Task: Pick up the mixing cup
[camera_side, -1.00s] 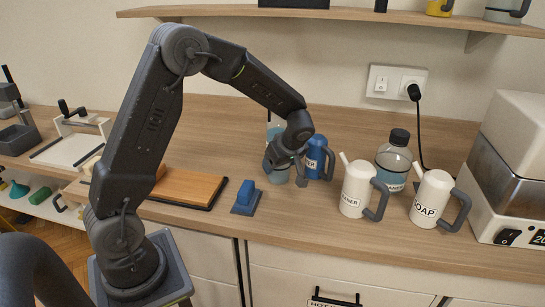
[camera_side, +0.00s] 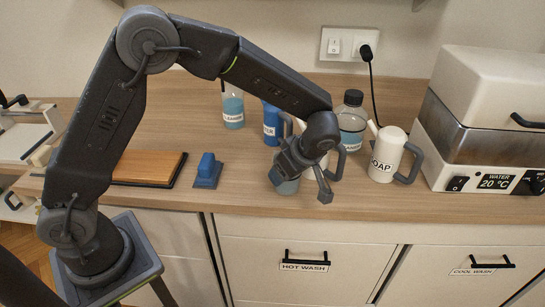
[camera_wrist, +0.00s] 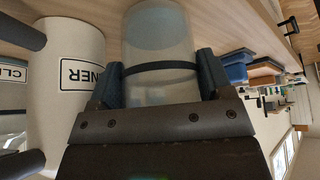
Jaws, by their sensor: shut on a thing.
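The mixing cup is a clear cup (camera_wrist: 157,32) with a dark band, standing out between the two fingers in the wrist view. My gripper (camera_wrist: 160,75) is shut on it, one finger on each side. In the side view my gripper (camera_side: 303,178) is over the front part of the counter, in front of a white jug (camera_side: 337,160). Only a bluish lower part of the cup (camera_side: 288,187) shows below the fingers there. I cannot tell from this view how high its base is above the counter.
The white jug labelled CLEANER (camera_wrist: 68,80) is close beside my gripper in the wrist view. A blue jug (camera_side: 271,118), a clear bottle (camera_side: 351,130) and a SOAP jug (camera_side: 388,155) stand nearby. A blue block (camera_side: 207,172) is left. A water bath (camera_side: 490,130) is right.

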